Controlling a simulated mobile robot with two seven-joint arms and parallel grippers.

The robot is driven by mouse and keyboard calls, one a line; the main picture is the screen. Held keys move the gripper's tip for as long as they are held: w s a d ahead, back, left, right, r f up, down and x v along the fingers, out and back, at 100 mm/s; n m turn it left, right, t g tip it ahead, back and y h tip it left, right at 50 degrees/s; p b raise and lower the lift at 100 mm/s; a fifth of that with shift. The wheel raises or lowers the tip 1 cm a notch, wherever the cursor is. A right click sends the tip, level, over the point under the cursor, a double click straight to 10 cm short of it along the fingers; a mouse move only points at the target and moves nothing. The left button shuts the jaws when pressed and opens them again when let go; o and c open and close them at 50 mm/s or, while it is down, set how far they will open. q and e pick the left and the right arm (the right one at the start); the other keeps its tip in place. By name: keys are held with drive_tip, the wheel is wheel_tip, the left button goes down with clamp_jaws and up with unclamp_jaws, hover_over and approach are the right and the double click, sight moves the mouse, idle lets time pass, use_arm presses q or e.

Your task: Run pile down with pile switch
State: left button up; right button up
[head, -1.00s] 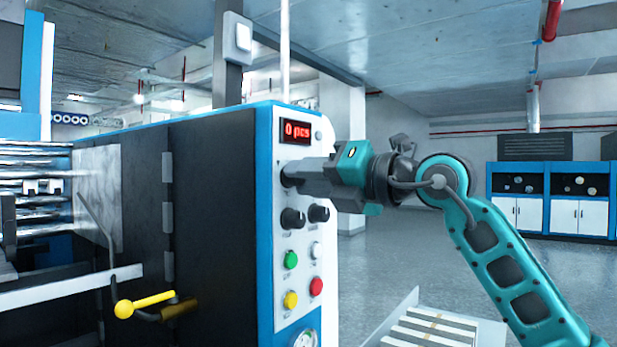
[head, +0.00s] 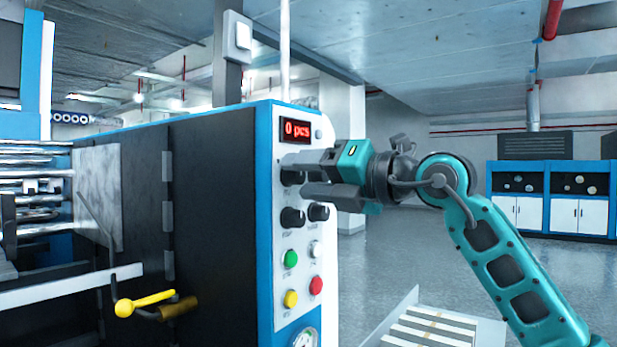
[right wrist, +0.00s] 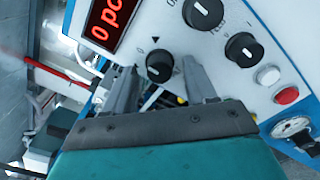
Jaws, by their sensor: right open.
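The control panel (head: 300,240) of the machine faces right in the head view. A black rotary knob (head: 292,177) sits below the red display. It also shows in the right wrist view (right wrist: 160,66), with a white pointer mark and a small black triangle printed beside it. I cannot read a label naming it as the pile switch. My right gripper (head: 290,175) is open at the panel, one finger above and one below this knob. In the right wrist view my fingertips (right wrist: 162,78) stand apart on either side of the knob. My left gripper is not in view.
The display (head: 297,131) reads 0 pcs. Two more knobs (head: 292,218) and green, white, yellow and red buttons (head: 315,285) are below. A yellow-handled lever (head: 145,303) sticks out at left. A slatted pallet (head: 430,325) lies on the floor; open floor lies behind my arm.

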drive_tip(key=shift+s+d+f, duration=0.1)
drive_tip(key=shift+s+d, duration=0.2)
drive_tip(key=shift+d, duration=0.15)
drive_tip(key=b+v, duration=0.2)
drive_tip(key=v, duration=1)
drive_tip(key=shift+a, duration=0.1)
drive_tip(key=a+f+m+g+y, duration=0.3)
drive_tip(key=f+y, duration=0.3)
drive_tip(key=f, duration=0.5)
drive_tip(key=d+f+m+t+h, duration=0.4)
drive_tip(key=f+m+t+h, duration=0.2)
drive_tip(key=f+m, duration=0.6)
drive_tip(key=d+f+m+t+h, duration=0.3)
drive_tip(key=f+m+t+h, duration=0.3)
drive_tip(key=f+m, duration=0.55)
drive_tip(key=s+d+f+m+g+h, duration=0.1)
drive_tip(key=s+f+m+g+h, duration=0.1)
drive_tip(key=s+f, duration=0.4)
drive_tip(key=s+d+f+m+g+h+p, duration=0.1)
drive_tip(key=s+f, duration=0.5)
drive_tip(key=f, duration=0.7)
drive_tip(key=s+d+f+m+g+h, duration=0.1)
drive_tip(key=s+f+m+g+h, duration=0.2)
drive_tip(key=f, duration=0.6)
drive_tip(key=s+m+g, duration=0.2)
drive_tip(key=s, duration=0.1)
drive_tip(key=shift+s+f+m+g+h, duration=0.15)
drive_tip(key=shift+f+m+g+h, duration=0.15)
drive_tip(key=shift+m+g, duration=0.1)
